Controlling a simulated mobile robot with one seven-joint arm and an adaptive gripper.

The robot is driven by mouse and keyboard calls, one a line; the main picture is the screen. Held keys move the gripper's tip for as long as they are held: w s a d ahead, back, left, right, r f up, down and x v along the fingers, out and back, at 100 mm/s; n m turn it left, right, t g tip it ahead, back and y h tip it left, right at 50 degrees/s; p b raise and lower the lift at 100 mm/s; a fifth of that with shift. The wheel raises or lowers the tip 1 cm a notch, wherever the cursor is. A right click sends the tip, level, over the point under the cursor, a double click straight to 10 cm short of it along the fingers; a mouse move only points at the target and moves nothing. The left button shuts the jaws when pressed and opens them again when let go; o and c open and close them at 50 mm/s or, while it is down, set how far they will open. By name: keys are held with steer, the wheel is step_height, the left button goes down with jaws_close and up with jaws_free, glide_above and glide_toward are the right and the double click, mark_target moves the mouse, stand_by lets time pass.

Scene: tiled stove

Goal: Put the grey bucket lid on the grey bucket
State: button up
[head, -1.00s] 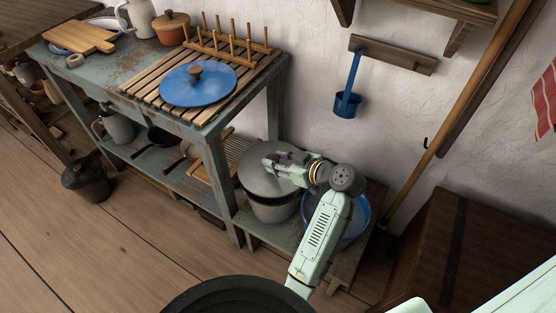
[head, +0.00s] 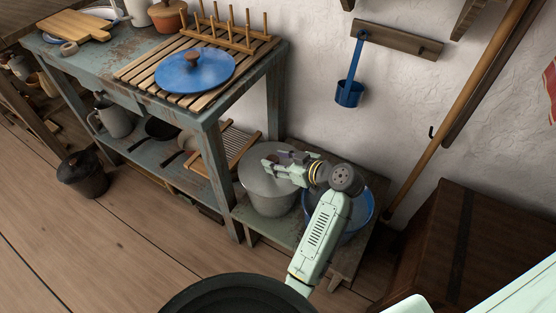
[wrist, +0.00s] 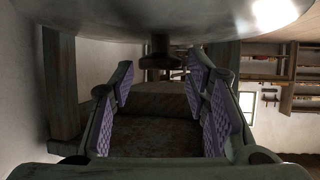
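The grey bucket (head: 272,207) stands on a low wooden bench. The round grey bucket lid (head: 256,178) lies over its top and looks level, though my gripper hides part of the far side, so I cannot tell how exactly its rim seats. My gripper (head: 272,168) is just above the lid, reaching in from the right. In the wrist view the lid (wrist: 110,22) fills the top, with its dark knob (wrist: 158,52) pointing down in the picture. My gripper's purple-padded fingers (wrist: 165,100) are spread on either side, with the knob apart from the pads.
A blue-rimmed tub (head: 362,213) stands right of the bucket, partly behind my arm. A worktable with a blue lid (head: 195,72) is at the left. A blue dipper (head: 349,94) hangs on the wall. A dark wooden chest (head: 440,240) stands at the right.

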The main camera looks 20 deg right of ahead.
steer(key=shift+o, duration=1.3)
steer(key=shift+s, duration=0.1)
steer(key=v, duration=1.2)
